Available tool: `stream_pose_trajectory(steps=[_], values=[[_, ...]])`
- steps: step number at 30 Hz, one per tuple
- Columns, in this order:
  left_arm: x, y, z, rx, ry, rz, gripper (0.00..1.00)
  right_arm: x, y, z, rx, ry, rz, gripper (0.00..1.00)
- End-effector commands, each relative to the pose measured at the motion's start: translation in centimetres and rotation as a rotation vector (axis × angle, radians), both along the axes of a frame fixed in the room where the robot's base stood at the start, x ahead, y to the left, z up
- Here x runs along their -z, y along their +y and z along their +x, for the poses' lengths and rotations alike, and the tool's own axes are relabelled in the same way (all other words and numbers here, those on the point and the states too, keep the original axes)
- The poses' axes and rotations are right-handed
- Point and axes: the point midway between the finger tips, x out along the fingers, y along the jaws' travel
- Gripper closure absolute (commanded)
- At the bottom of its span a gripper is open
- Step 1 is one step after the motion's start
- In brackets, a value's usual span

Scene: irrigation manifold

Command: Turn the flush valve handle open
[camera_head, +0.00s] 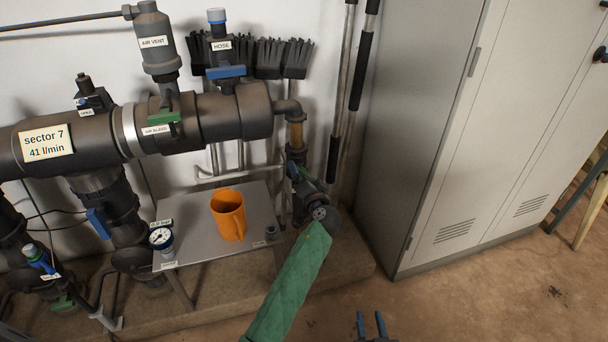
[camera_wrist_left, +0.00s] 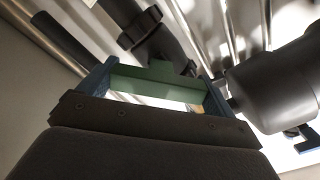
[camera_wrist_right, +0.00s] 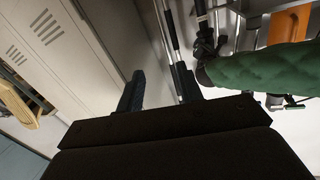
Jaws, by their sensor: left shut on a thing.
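The flush valve's green handle (camera_wrist_left: 160,84) shows in the left wrist view, lying crosswise between the blue fingers of my left gripper (camera_wrist_left: 155,82). In the head view my left gripper (camera_head: 306,176) is at the lower end of the pipe right of the small table, below a brass-coloured section. The gripper and my green-sleeved left arm hide most of the handle and valve there. My right gripper (camera_head: 371,325) is open and empty at the bottom of the head view, above the floor. Its two spread fingers also show in the right wrist view (camera_wrist_right: 158,90).
A grey cabinet (camera_head: 450,130) stands at right. Poles (camera_head: 345,100) lean on the wall. The floor before the cabinet is clear.

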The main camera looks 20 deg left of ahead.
Motion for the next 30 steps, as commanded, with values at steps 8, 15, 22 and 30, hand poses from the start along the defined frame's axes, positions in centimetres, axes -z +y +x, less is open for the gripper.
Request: stream_pose_trajectory(steps=[8,15,22,30], values=[[-0.2,-0.1,0.0,0.001,0.066,0.097,0.32,11.0,-0.4,-4.4,-0.028,0.348,-0.075,0.64],[-0.2,-0.1,0.0,0.001,0.119,0.176,0.32,19.2,-1.0,-10.2,-0.057,0.635,-0.133,0.64],[-0.2,-0.1,0.0,0.001,0.164,0.243,0.32,23.3,-1.7,-14.5,-0.075,0.808,-0.166,0.64],[-0.3,-0.1,0.0,0.002,0.226,0.335,0.32,22.0,-1.6,-14.4,-0.077,0.805,-0.166,0.64]])
